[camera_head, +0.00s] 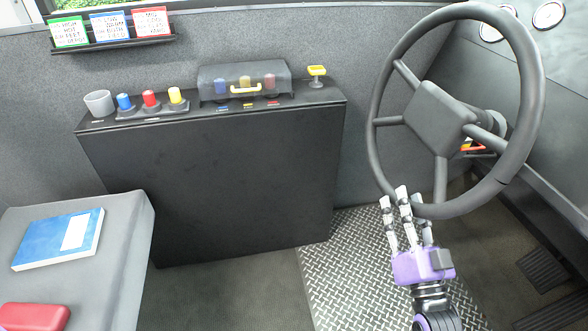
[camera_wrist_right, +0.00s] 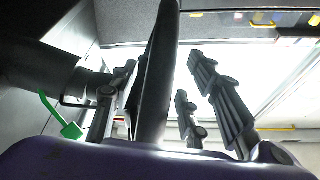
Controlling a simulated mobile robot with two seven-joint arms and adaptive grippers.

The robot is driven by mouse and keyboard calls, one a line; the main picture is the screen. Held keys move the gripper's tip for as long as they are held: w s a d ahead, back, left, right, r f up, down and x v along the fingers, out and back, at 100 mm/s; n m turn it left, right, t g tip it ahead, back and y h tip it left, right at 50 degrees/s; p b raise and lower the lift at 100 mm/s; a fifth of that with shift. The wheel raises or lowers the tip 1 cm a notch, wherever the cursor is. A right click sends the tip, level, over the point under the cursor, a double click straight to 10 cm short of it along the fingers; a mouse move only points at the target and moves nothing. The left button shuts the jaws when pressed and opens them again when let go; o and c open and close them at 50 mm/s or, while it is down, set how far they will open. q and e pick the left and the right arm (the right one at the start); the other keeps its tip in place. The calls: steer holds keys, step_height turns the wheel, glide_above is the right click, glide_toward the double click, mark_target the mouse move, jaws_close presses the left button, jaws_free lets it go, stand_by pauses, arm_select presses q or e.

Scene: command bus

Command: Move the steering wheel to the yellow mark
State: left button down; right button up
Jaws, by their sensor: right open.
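The dark grey steering wheel (camera_head: 383,172) is at the right of the head view, with a central hub and several spokes. My right gripper (camera_head: 408,205) is open at the wheel's lower left rim, pointing up. In the right wrist view the wheel's rim (camera_wrist_right: 158,85) stands between one finger on the left and two on the right; the right fingers look apart from it. Whether any finger touches the rim I cannot tell. My left gripper is out of view.
A black console (camera_head: 225,180) left of the wheel carries blue, red and yellow knobs, a grey cup (camera_head: 99,103), a clear-covered box (camera_head: 215,78) and a yellow-topped handle (camera_head: 317,72). A grey seat (camera_head: 125,225) holds a blue book (camera_head: 50,240). Pedals (camera_head: 545,270) lie at the lower right.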

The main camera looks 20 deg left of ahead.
steer(key=v, duration=1.2)
